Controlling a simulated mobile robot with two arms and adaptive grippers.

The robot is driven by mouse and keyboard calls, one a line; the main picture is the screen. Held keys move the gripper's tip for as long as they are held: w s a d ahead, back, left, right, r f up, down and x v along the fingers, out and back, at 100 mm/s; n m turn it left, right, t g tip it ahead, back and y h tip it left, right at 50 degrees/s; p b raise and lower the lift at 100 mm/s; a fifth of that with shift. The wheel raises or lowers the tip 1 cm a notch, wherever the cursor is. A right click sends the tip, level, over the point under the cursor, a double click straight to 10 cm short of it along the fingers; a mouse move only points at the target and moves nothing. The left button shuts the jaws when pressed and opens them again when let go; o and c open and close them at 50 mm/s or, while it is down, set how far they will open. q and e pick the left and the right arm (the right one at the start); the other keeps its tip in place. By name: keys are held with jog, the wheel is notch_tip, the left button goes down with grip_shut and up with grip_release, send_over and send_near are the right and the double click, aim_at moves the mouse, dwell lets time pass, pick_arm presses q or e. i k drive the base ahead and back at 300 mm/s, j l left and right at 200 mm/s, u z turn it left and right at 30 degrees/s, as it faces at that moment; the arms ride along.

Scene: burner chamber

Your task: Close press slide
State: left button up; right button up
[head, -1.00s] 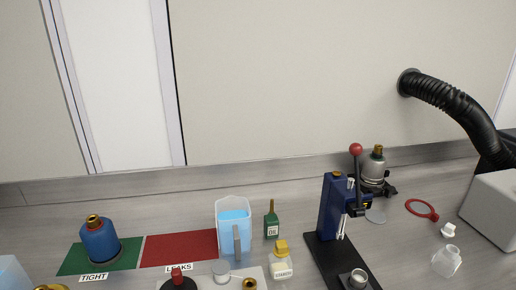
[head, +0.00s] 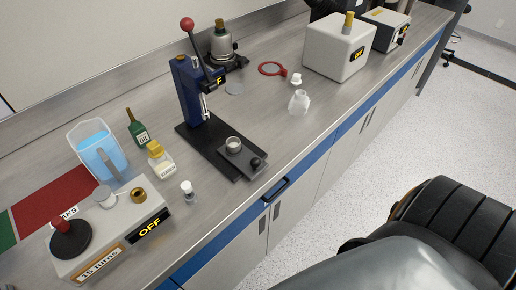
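The blue press (head: 190,88) stands on the counter on a black base plate (head: 207,146), with a red-knobbed lever (head: 188,26) raised. Its black slide (head: 250,166) is at the front end of the base, out from under the press head. Neither gripper is in view. Only grey and black parts, probably of my own body, show at the lower right.
A green bottle (head: 138,128), a yellow-capped bottle (head: 160,160) and a boxed device marked OFF (head: 120,225) stand left of the press. A clear flask (head: 299,102) and a red-rimmed magnifier (head: 271,69) are to its right. The counter right of the slide is clear.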

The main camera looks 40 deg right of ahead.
aim_at(248, 163)
jog(key=z, duration=0.95)
